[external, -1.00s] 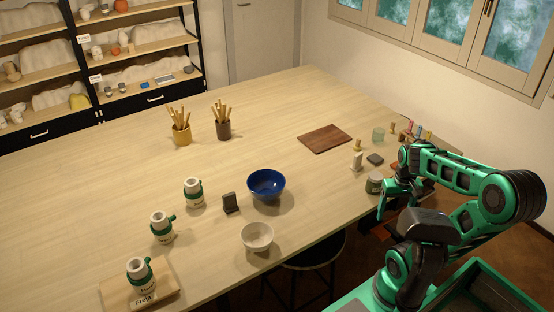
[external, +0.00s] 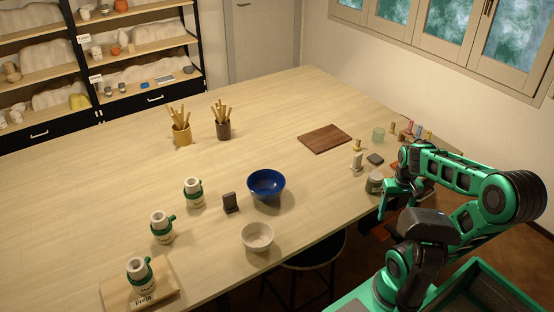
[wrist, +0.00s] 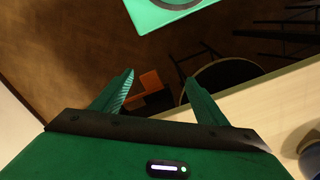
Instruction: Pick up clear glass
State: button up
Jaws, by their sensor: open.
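The clear glass (external: 378,135) is a small, pale greenish see-through tumbler. It stands upright on the table near its right edge in the external view, to the right of the brown board. My gripper (external: 387,212) hangs at the table's right edge, nearer the camera than the glass and apart from it. In the wrist view my gripper (wrist: 158,80) has its two green fingers spread with nothing between them. The glass does not show in the wrist view.
Near the glass are a brown board (external: 325,139), a dark block (external: 375,159), a white bottle (external: 357,162) and a grey-green jar (external: 374,183). A blue bowl (external: 266,184) and a white bowl (external: 257,237) stand farther left. The table's middle is clear.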

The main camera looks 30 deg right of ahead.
notch_tip(320, 180, up, 13)
jog(key=s, duration=0.1)
jog(key=w+d+n+t, duration=0.15)
jog(key=w+d, duration=0.25)
jog(key=w, duration=0.4)
jog(key=w+d+f+n+t, duration=0.15)
jog(key=w+d, duration=0.25)
jog(key=w, duration=0.4)
jog(key=w+d+n, duration=0.2)
jog(key=w+d, duration=0.2)
jog(key=w, duration=0.4)
jog(key=r+n+t+y, duration=0.1)
jog(key=n+t+y, duration=0.25)
jog(key=t, duration=0.65)
send_over(382, 132)
jog(key=s+a, duration=0.2)
jog(key=shift+n, duration=0.45)
notch_tip(382, 132, down, 9)
jog(key=shift+w+a+f, duration=0.1)
jog(key=shift+w+f, duration=0.05)
jog(key=shift+f, duration=1)
jog(key=x, duration=0.5)
jog(key=shift+f, duration=0.25)
jog(key=shift+c, duration=0.3)
